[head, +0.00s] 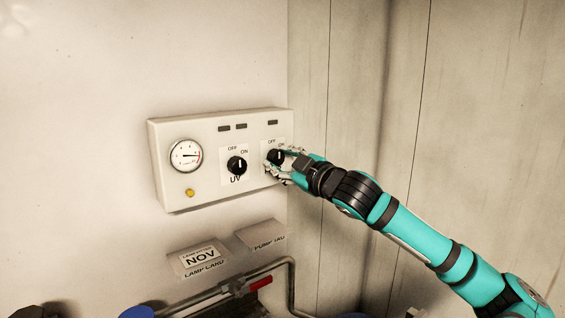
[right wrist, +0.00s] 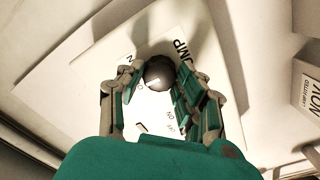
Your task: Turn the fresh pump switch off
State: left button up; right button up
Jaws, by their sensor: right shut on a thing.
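The fresh pump switch (head: 275,157) is a round black knob on the right part of the white control panel (head: 213,195), with an OFF mark above it. My right gripper (head: 277,162) reaches it from the right, and its fingers partly cover the knob and its label. In the right wrist view the knob (right wrist: 158,73) sits between the two fingertips of my right gripper (right wrist: 156,85), which is shut on it. Part of the label, "UMP", shows beside the knob there. The knob's exact pointing direction is hard to tell. My left gripper is not in view.
A second black knob (head: 236,165), marked UV, sits left of the pump switch. A gauge (head: 186,156) and a yellow lamp (head: 190,193) are at the panel's left. Below are two cards (head: 198,257) (head: 261,235) and a pipe with a red handle (head: 260,283).

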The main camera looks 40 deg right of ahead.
jog(key=shift+f, duration=0.1)
dwell(0.4)
jog(key=o, duration=1.2)
jog(key=shift+c, duration=0.2)
jog(key=shift+s, duration=0.1)
jog(key=s+a, duration=0.1)
jog(key=s, duration=1)
jog(key=shift+s+a+f, duration=0.15)
jog(key=shift+s+a, duration=0.15)
jog(key=shift+s, duration=0.1)
